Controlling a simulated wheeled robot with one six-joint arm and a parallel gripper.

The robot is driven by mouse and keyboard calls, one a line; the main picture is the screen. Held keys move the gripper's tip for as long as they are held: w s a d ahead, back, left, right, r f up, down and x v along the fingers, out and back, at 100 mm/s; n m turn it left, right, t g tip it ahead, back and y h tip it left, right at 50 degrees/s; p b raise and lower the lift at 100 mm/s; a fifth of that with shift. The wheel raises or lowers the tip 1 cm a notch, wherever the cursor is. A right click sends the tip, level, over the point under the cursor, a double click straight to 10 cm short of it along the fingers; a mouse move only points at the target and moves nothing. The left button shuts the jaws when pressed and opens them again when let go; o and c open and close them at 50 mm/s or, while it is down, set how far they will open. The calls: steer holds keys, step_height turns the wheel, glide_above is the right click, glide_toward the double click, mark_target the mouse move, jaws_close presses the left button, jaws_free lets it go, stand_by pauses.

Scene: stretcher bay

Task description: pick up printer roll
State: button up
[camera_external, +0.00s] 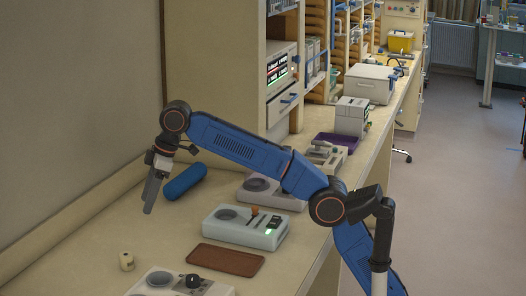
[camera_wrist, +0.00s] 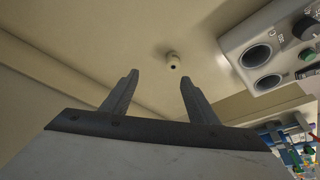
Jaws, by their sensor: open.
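The printer roll (camera_external: 127,261) is a small cream cylinder with a dark core hole, standing on the bench at the lower left in the external view. It also shows in the wrist view (camera_wrist: 173,61), beyond the fingertips and between their lines. My gripper (camera_external: 150,195) points downward above the bench, farther back than the roll and apart from it. In the wrist view its two dark fingers (camera_wrist: 158,77) are spread, with nothing between them.
A white device with a black knob (camera_external: 193,281) stands right of the roll; it shows large in the wrist view. A brown tray (camera_external: 226,260), a pale green-lit device (camera_external: 245,229) and a blue cylinder (camera_external: 185,181) lie nearby. A wall borders the bench's left; bare bench surrounds the roll.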

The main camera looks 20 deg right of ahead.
steer(key=s+a, duration=0.3)
glide_toward(127, 254)
steer(key=shift+n, duration=0.4)
steer(key=x, duration=1)
steer(key=shift+a+f, duration=0.15)
steer(key=shift+f, duration=0.1)
steer(key=c, duration=1.1)
